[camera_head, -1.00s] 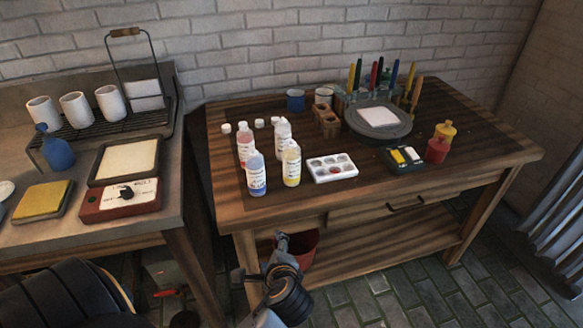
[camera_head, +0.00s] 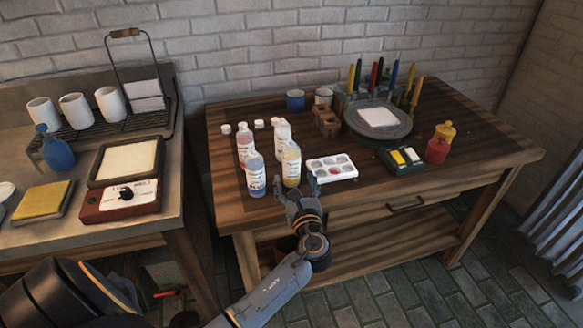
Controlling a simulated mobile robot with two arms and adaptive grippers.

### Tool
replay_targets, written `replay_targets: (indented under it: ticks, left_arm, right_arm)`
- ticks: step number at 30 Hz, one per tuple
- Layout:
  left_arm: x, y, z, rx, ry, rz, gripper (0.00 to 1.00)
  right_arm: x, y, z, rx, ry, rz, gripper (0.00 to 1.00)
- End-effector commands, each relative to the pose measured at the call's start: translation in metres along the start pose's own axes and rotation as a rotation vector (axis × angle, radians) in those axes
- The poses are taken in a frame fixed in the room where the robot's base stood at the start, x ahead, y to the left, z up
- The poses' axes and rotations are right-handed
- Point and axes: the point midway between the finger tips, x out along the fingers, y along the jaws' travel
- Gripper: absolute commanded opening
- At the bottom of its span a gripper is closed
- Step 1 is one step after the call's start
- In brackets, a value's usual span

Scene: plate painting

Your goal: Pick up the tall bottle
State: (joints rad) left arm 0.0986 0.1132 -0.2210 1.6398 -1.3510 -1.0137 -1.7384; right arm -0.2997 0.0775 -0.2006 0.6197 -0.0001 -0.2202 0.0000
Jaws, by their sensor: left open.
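Several upright bottles of similar height stand in a cluster at the left of the wooden table. They are a red-tinted one (camera_head: 245,146), a blue-tinted one (camera_head: 256,176), a pale one (camera_head: 283,135) and a yellow-tinted one (camera_head: 291,163). I cannot tell which is the tall bottle. My left gripper (camera_head: 296,188) is open and empty at the table's front edge, close in front of the yellow-tinted bottle. Its fingers point up toward the cluster. Whether it touches a bottle is not clear. My right gripper is not in view.
A white paint palette (camera_head: 332,168) lies just right of the gripper. Small white caps (camera_head: 226,129) lie behind the bottles. A round turntable (camera_head: 378,121), brush holder and red bottle (camera_head: 437,150) stand farther right. The front right tabletop (camera_head: 470,165) is clear.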

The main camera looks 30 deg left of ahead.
Motion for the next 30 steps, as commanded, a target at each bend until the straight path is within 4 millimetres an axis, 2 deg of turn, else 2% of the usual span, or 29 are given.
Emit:
replay_targets:
  ticks: [4,12,21,23,27,28,30]
  left_arm:
    - [0.011,0.000,0.001,0.000,-0.001,0.001,0.72]
    - [0.049,-0.002,0.000,0.000,-0.001,0.000,0.72]
    - [0.055,-0.002,-0.001,-0.002,0.001,0.000,0.72]
    - [0.055,-0.002,-0.001,-0.002,0.001,0.000,0.62]
    - [0.054,-0.002,-0.001,-0.002,0.001,0.000,0.33]
    - [0.054,-0.002,-0.001,-0.002,0.001,0.000,0.30]
    - [0.054,-0.002,-0.001,-0.002,0.001,0.000,0.30]
  right_arm:
    - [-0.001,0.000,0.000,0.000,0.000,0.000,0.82]
    - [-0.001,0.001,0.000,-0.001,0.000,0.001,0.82]
    - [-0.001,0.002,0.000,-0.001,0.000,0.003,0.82]
    - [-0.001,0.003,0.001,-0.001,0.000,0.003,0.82]
    - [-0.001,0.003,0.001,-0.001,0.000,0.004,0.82]
    - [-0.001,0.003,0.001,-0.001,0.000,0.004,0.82]
    - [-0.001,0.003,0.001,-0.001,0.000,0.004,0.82]
